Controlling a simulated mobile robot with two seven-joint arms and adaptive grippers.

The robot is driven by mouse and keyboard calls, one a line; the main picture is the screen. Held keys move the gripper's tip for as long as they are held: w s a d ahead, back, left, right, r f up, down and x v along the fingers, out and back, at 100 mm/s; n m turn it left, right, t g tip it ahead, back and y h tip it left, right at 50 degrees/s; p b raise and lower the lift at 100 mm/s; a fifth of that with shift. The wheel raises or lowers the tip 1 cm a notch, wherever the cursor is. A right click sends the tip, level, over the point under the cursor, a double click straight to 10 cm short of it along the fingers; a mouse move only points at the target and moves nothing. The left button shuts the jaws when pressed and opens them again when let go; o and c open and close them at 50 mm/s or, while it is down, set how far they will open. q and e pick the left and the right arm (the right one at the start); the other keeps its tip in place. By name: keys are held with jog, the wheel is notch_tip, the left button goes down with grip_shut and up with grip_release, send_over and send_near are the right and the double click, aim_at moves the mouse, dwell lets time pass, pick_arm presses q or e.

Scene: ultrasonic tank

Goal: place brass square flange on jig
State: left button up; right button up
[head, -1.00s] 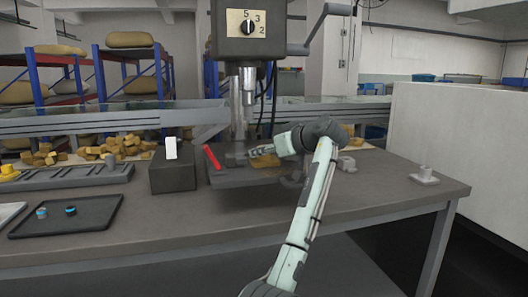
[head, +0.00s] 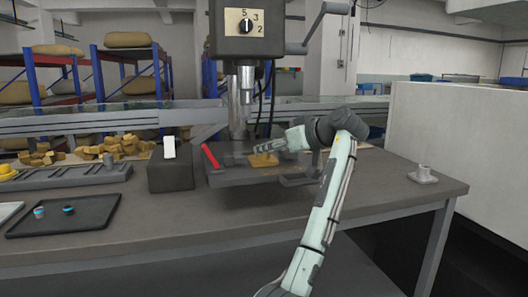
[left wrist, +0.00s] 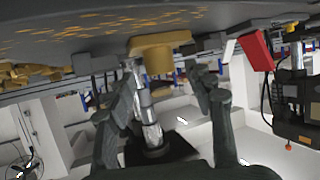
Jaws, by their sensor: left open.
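The brass square flange (head: 264,160) rests on the grey fixture plate (head: 230,178) under the drill press. I cannot tell its exact seating on the jig. In the left wrist view, which is upside down, the flange (left wrist: 160,52) shows as a flat brass block with a round boss, just beyond my fingertips. My left gripper (head: 283,146) is just right of the flange in the head view, its arm rising from the bottom. Its two fingers (left wrist: 163,72) are spread and empty in the left wrist view. My right gripper is not in view.
The drill press column and spindle (head: 241,95) stand above the fixture. A red bar (head: 210,156) and a black box (head: 171,168) are to its left. A dark tray (head: 75,216) lies further left. A grey flanged part (head: 423,174) stands at right. The table front is clear.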

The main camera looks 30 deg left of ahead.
pick_arm(q)
jog(key=v, duration=0.6)
jog(key=shift+d+r, duration=0.1)
jog(key=shift+s+d+r, duration=0.2)
jog(key=shift+d, duration=0.2)
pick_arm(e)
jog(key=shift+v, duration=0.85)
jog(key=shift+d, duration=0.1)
